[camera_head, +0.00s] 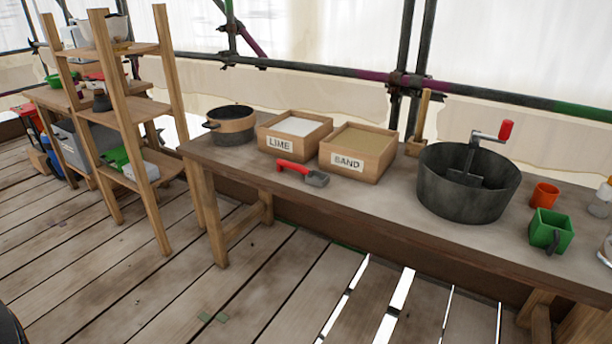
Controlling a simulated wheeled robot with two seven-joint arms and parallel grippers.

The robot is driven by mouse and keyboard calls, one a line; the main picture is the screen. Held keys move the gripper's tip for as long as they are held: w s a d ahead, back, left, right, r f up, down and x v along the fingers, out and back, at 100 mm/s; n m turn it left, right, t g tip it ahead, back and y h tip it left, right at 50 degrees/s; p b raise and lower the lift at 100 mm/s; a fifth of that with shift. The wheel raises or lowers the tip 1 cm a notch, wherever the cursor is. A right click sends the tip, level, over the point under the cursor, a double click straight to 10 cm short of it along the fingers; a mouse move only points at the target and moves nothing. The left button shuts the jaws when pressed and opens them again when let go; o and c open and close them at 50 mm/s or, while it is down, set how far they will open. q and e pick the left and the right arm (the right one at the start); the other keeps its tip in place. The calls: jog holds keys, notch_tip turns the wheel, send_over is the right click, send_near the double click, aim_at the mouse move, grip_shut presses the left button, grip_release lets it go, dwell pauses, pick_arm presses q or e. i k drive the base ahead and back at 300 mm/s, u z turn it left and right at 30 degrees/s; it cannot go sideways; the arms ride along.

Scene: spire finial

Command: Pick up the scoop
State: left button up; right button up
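The scoop (303,173) lies on the workbench (390,203) near its front edge. It has a red handle pointing left and a grey metal head at the right. It rests in front of the wooden boxes labelled LIME (297,128) and SAND (357,152). Neither of my grippers shows in the head view, and nothing is seen touching the scoop.
A dark pot with a wooden band (231,126) stands left of the boxes. A large dark mixing tub (468,187) with a red-handled crank stands right. An orange cup (544,195) and a green container (550,232) stand further right. A wooden shelf (130,108) stands at left.

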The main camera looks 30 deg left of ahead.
aim_at(300, 171)
jog(key=u, duration=0.35)
jog(key=k, duration=0.5)
jog(key=u, duration=1.3)
jog(key=i, duration=0.9)
jog(key=z, duration=0.25)
